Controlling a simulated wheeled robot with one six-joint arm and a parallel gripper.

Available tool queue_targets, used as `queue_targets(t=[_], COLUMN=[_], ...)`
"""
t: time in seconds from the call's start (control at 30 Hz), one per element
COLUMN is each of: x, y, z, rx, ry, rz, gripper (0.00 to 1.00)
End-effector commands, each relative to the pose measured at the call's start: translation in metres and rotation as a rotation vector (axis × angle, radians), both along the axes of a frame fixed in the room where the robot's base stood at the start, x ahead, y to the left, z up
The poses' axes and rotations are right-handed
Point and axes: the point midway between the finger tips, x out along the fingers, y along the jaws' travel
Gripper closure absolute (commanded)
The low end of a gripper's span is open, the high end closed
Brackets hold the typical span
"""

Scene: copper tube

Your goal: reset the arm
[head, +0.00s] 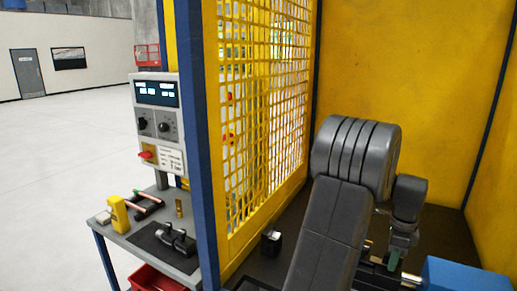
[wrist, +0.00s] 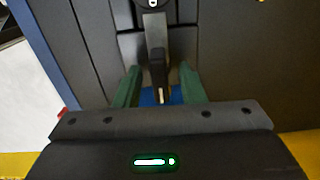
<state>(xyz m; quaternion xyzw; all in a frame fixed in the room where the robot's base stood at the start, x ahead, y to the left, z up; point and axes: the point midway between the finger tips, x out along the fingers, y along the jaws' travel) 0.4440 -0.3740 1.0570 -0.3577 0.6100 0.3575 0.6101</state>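My arm, with dark grey links, reaches down inside the yellow enclosure at the right of the head view. My gripper (head: 396,259) points down at its end, low above the machine there. In the wrist view its two green fingers (wrist: 160,72) stand apart, with a clear gap on both sides of a dark upright part with a pale tip (wrist: 157,70). I see no contact between the fingers and that part. Blue shows behind it, between the fingers. The fingertips are small and partly hidden in the head view.
A blue block (head: 462,276) lies right of my gripper. A yellow mesh panel (head: 262,110) and blue post stand left of the arm. Beyond them are a control box (head: 158,125), a bench (head: 128,228) with tools, and a red bin (head: 155,280). Open floor lies far left.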

Motion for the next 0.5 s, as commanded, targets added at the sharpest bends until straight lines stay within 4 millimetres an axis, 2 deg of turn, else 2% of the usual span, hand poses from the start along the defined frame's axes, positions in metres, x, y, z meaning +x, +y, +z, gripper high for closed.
queue_targets(t=[0.23,0.5], x=[0.001,0.001], y=[-0.001,-0.001], z=[0.013,0.063], rx=[-0.002,-0.004], ry=[-0.002,-0.005], rz=[-0.008,-0.009], gripper=[0.64,0.64])
